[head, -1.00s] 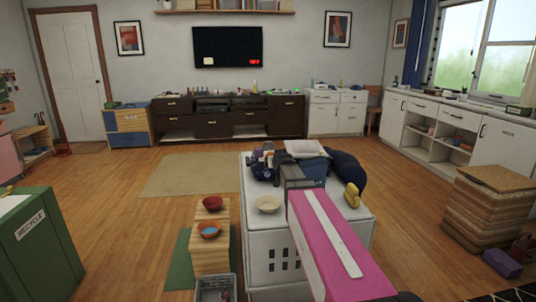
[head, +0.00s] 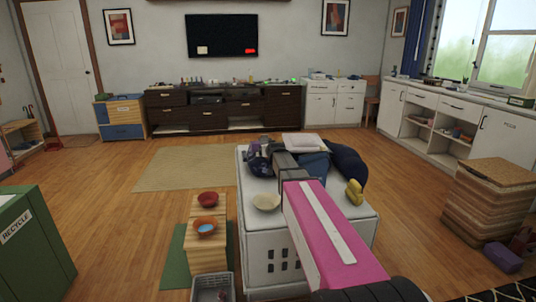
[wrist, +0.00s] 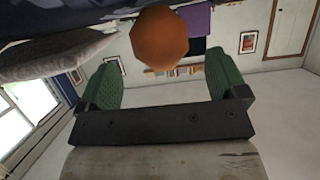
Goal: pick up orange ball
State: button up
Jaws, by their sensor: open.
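The orange ball (wrist: 160,38) shows at the top middle of the wrist view, which looks upside down. My gripper (wrist: 163,68) is open, with one green finger at each side and the ball beyond and roughly between them. Nothing is held, and I cannot tell how far the ball is from the fingertips. In the head view my pink arm reaches over the white cabinet (head: 253,200) towards the clutter on its top. I cannot make out the ball there; my arm or the clutter may hide it.
A grey flat thing (wrist: 50,58) lies close beside the ball. Wooden steps with bowls stand left of the cabinet. Floor is open further left.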

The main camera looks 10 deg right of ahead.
jog(key=x, duration=0.5)
jog(key=shift+w+f, duration=0.1)
jog(key=c, duration=1)
